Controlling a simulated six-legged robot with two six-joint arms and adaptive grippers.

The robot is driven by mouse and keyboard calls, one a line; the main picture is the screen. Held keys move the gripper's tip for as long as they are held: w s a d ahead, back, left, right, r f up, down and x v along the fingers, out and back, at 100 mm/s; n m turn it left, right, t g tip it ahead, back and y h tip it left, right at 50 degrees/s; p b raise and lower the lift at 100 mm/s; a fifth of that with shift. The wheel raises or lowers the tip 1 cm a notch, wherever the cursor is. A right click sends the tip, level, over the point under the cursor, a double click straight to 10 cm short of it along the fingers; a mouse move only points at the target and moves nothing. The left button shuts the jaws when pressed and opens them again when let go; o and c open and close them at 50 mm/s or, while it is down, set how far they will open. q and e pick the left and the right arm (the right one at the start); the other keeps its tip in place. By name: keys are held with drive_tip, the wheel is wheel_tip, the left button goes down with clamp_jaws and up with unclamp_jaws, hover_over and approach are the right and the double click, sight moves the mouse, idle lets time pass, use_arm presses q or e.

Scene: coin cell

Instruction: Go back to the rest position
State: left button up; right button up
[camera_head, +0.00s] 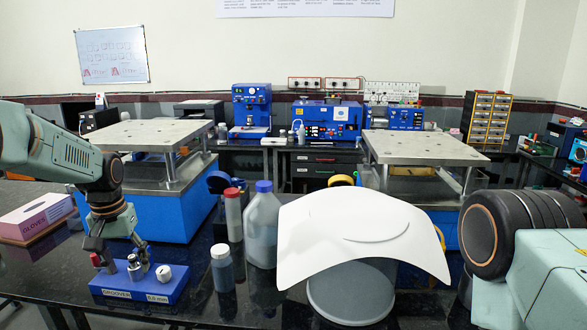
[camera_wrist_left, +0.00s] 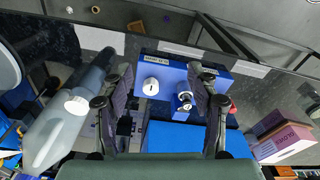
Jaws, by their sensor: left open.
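My left gripper (camera_head: 118,252) hangs down at the left of the head view, its fingers spread apart and open. It is just above the blue groover box (camera_head: 145,293), which has a metal knob (camera_head: 135,268), a white dial (camera_head: 163,273) and a red knob (camera_head: 97,259). In the left wrist view, the open gripper (camera_wrist_left: 165,105) has its two fingers on either side of the blue groover box (camera_wrist_left: 165,60). Nothing is seen held between them. My right gripper is out of view; only part of the right arm shows at the right.
A glove box (camera_head: 38,216) lies left of the groover. A large bottle with a blue cap (camera_head: 262,228), a red-capped bottle (camera_head: 233,215) and a small white-capped bottle (camera_head: 222,270) stand to its right. A white curved sheet (camera_head: 350,235) covers a grey container (camera_head: 350,292).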

use_arm(q)
drive_tip(key=d+f+t+b, duration=0.25)
drive_tip(key=d+f, duration=0.25)
drive_tip(key=f, duration=0.7)
drive_tip(key=s+d+f+t+b, duration=0.1)
drive_tip(key=s+d+f+b, duration=0.35)
drive_tip(key=s+f, duration=0.65)
drive_tip(key=s+d+f+g+b, duration=0.1)
drive_tip(key=s+f+b, duration=0.2)
drive_tip(key=s+f, duration=0.3)
drive_tip(key=s+d+f+m+g+b, duration=0.1)
drive_tip(key=s+f+b, duration=0.3)
drive_tip(key=s, duration=1.1)
drive_tip(key=s+d+f+g+b, duration=0.2)
drive_tip(key=s+f+b, duration=0.1)
drive_tip(key=s+f, duration=0.6)
drive_tip(key=shift+s+d+b, duration=0.15)
drive_tip(key=shift+s+b, duration=0.25)
drive_tip(key=shift+s, duration=0.35)
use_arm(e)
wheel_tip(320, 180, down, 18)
use_arm(q)
drive_tip(key=shift+s+r, duration=0.1)
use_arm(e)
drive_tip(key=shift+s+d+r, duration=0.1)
